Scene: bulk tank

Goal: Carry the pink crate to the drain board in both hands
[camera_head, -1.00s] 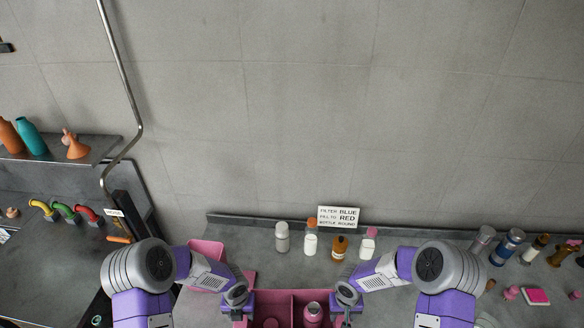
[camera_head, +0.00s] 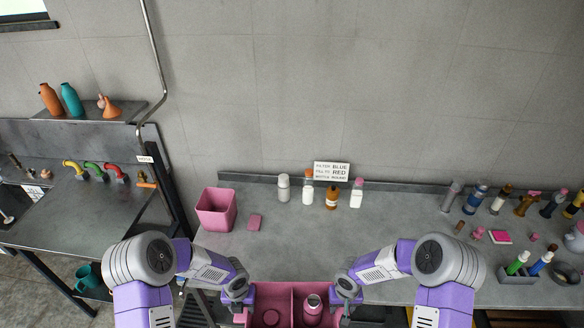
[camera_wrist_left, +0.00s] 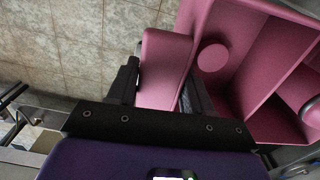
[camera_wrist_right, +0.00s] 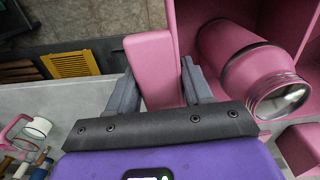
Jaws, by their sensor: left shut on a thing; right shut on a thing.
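The pink crate (camera_head: 270,296) is at the bottom centre of the head view, in front of the counter, its lower part cut off. A divider splits it into two compartments. The left one holds a round pink piece (camera_head: 271,317); the right one holds a pink bottle with a metal rim (camera_head: 312,304). I cannot tell which surface is the drain board.
A steel worktop (camera_head: 70,215) with coloured taps is at left. The grey counter (camera_head: 300,235) carries a pink tub (camera_head: 216,210), a pink block (camera_head: 254,222), several bottles by a sign (camera_head: 332,171) and clutter at right. Its middle front is clear. Floor shows at lower left.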

